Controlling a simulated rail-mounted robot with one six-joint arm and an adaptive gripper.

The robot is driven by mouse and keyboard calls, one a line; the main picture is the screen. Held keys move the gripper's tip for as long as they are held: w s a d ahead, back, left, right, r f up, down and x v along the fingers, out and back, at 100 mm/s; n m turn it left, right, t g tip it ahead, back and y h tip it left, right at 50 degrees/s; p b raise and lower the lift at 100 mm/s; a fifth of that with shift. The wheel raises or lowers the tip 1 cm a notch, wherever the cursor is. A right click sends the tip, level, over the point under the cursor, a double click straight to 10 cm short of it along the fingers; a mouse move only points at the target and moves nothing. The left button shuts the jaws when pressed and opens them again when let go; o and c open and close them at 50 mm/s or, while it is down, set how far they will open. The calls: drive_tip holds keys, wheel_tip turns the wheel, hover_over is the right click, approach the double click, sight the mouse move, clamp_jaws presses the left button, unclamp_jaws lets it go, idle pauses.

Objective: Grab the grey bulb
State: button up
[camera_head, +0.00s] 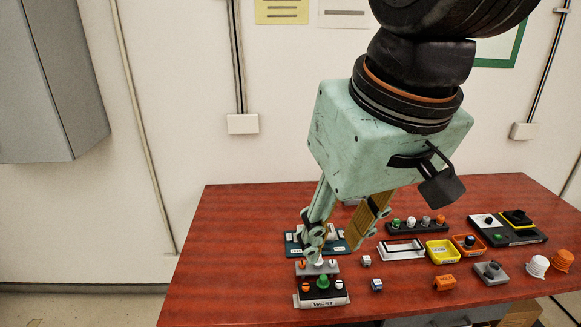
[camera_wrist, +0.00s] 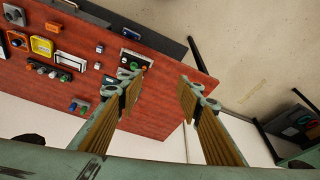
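Several small bulbs stand in a dark rack (camera_head: 418,228) right of my gripper, green, pale and orange-red ones; one greyish bulb (camera_head: 426,220) is among them. Another pale bulb (camera_head: 319,262) shows on a grey block under my gripper, between orange ones; whether it is grey or white I cannot tell. The panel marked WEST (camera_head: 322,301) in front carries a green bulb (camera_head: 323,282) with orange and white ones. My gripper (camera_head: 333,248) is open and empty, its fingers wide apart above the teal-edged panel; it also shows open in the wrist view (camera_wrist: 158,78).
A red table (camera_head: 235,255) holds a white frame (camera_head: 401,249), a yellow tray (camera_head: 440,252), an orange tray (camera_head: 468,249), small cubes and a dark console (camera_head: 508,230). The table's left side is clear.

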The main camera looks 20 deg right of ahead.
drive_tip(key=w+d+r+m+g+p, duration=0.1)
drive_tip(key=w+d+m+p, duration=0.2)
drive_tip(key=w+d, duration=0.8)
drive_tip(key=w+d+r+m+g+p, duration=0.1)
drive_tip(key=w+d+r+m+p, duration=0.15)
drive_tip(key=w+d, duration=0.8)
drive_tip(key=w+d+f+m+p, duration=0.2)
drive_tip(key=w+d+f, duration=0.3)
drive_tip(key=w+d, duration=0.3)
drive_tip(key=m+g+p, duration=0.2)
drive_tip(key=m+p, duration=0.4)
drive_tip(key=m, duration=0.1)
hover_over(426, 218)
wheel_tip(426, 218, down, 25)
drive_tip(key=shift+f, duration=0.15)
drive_tip(key=shift+f+p, duration=0.4)
drive_tip(key=shift+f, duration=3.9)
